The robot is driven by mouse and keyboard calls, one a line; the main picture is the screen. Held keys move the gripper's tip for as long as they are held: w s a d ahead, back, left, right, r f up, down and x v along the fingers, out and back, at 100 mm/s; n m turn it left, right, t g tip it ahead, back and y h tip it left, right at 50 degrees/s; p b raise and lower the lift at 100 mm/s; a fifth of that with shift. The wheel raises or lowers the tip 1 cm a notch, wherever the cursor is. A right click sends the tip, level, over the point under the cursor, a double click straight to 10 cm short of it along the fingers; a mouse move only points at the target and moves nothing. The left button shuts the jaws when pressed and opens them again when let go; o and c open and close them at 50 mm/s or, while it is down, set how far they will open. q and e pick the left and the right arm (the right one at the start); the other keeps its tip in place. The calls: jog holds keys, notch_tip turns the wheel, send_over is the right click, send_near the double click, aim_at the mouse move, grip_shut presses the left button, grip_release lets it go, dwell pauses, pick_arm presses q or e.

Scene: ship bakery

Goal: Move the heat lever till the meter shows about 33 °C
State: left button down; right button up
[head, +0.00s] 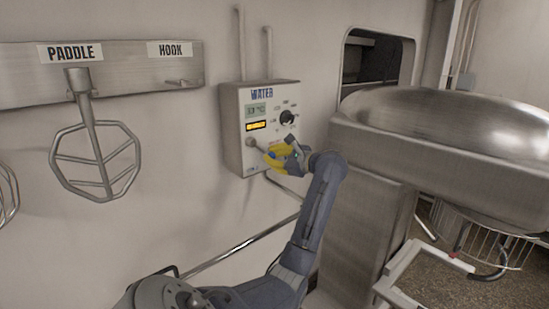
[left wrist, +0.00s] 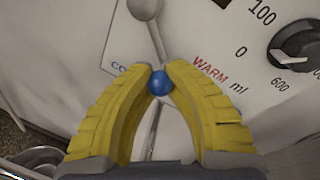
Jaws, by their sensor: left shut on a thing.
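The white WATER box (head: 262,130) is on the wall, with a small meter (head: 256,110) that seems to read 13 °C, though the digits are tiny. The heat lever (left wrist: 156,40) is a grey rod with a blue ball (left wrist: 160,83) at its end, between the cold and WARM labels. Its round pivot (head: 251,142) also shows in the head view. My left gripper (head: 270,153) is at the lower front of the box. In the left wrist view its yellow fingertips (left wrist: 160,72) are shut on the blue ball. My right gripper is not in view.
A black dial (head: 287,117) sits right of the meter, with an orange display (head: 256,126) below the meter. A big steel mixer (head: 440,130) stands close on the right. A paddle (head: 95,150) hangs from a rail on the left. The wall between is clear.

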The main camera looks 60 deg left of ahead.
pick_arm(q)
jog(key=c, duration=1.1)
grip_release()
jog(key=shift+c, duration=0.2)
jog(key=v, duration=1.2)
